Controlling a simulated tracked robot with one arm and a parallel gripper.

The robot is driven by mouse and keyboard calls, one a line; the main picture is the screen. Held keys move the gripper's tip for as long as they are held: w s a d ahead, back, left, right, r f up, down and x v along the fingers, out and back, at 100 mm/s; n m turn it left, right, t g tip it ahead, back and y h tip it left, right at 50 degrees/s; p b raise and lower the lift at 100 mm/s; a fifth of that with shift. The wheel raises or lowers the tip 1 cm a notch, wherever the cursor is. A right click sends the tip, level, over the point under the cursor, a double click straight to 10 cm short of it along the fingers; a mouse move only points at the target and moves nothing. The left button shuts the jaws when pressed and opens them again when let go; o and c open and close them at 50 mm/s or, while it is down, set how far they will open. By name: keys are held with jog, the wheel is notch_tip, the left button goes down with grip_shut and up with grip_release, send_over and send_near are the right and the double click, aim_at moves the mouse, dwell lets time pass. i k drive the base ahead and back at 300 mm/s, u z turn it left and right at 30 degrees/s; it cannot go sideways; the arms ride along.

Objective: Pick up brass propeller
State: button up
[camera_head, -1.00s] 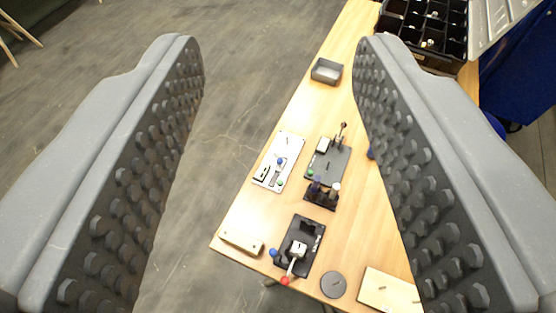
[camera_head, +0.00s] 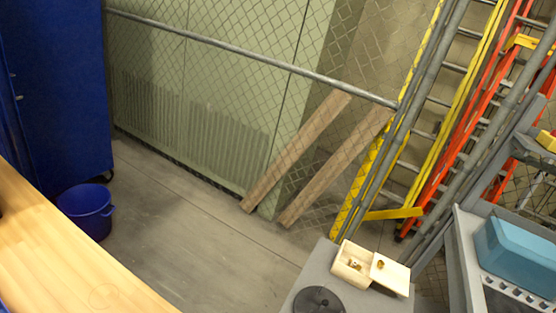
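No part of my gripper shows in the current view. A small wooden box (camera_head: 352,265) stands on a grey surface (camera_head: 318,262) at the bottom, right of centre. A small dark brass-coloured piece shows inside it, and another small brass-coloured piece (camera_head: 380,265) is on the pale square block (camera_head: 390,274) beside the box. Both are too small to tell whether either is the brass propeller. A black round disc (camera_head: 320,300) lies in front of the box, cut off by the bottom edge.
A wooden table (camera_head: 60,265) fills the lower left, with a blue bucket (camera_head: 87,210) on the floor behind it and a blue cabinet (camera_head: 55,90) above. A mesh fence, leaning planks (camera_head: 295,150) and ladders (camera_head: 440,170) stand behind. A teal box (camera_head: 518,255) is at right. Open floor lies between.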

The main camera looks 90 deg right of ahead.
aim_at(354, 265)
jog(key=z, duration=2.9)
jog(key=k, duration=0.85)
jog(key=i, duration=0.85)
jog(key=u, duration=0.05)
